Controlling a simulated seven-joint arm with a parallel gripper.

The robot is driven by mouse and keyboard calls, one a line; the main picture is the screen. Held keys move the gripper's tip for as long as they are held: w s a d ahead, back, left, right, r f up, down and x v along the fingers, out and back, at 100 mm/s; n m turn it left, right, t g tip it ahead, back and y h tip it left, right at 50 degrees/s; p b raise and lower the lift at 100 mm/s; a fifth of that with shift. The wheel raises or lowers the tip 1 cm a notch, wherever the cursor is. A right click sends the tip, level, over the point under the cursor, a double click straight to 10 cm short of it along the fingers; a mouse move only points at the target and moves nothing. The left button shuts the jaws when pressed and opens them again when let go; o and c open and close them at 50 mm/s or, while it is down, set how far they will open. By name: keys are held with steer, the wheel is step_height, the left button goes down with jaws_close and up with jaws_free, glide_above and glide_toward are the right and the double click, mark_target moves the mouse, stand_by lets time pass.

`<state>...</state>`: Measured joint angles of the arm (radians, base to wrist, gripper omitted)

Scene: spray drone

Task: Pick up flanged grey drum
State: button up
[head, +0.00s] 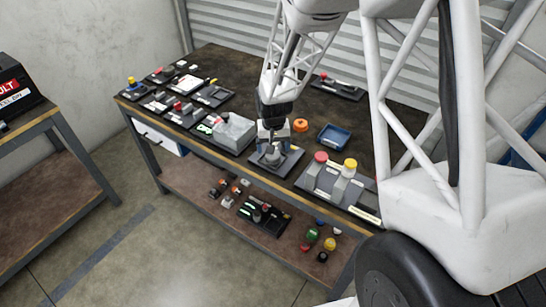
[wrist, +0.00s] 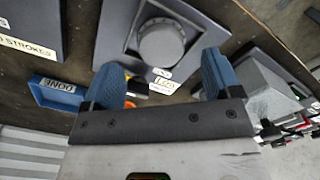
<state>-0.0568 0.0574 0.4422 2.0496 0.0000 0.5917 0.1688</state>
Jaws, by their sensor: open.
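A round grey drum (wrist: 163,42) with a wider rim sits on a dark square plate in the wrist view; it fits the flanged grey drum. In the head view a small grey drum (head: 270,153) stands on a dark plate at the bench's front edge, just under my gripper (head: 272,133). In the wrist view my gripper (wrist: 161,68) shows two blue finger pads, apart, with nothing between them. The drum lies just beyond the fingertips, roughly centred between them. I cannot tell the exact gap.
A blue tray (head: 333,138) marked DONE and an orange round piece (head: 300,125) are close behind on the right. A grey box (head: 235,132) stands to the left, and a panel with red and yellow buttons (head: 336,180) to the right. The lower shelf (head: 190,186) holds several small parts.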

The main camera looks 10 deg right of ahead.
steer(key=shift+f, duration=2)
steer(key=shift+c, duration=0.2)
steer(key=c, duration=1)
steer(key=shift+r, duration=0.15)
steer(key=shift+r, duration=1.4)
steer(key=shift+s+r, duration=0.25)
steer(key=shift+r, duration=0.05)
steer(key=s+r, duration=0.1)
steer(key=s, duration=1.4)
steer(key=shift+s+d+r, duration=0.15)
steer(key=shift+s+d, duration=0.1)
steer(key=shift+d, duration=0.15)
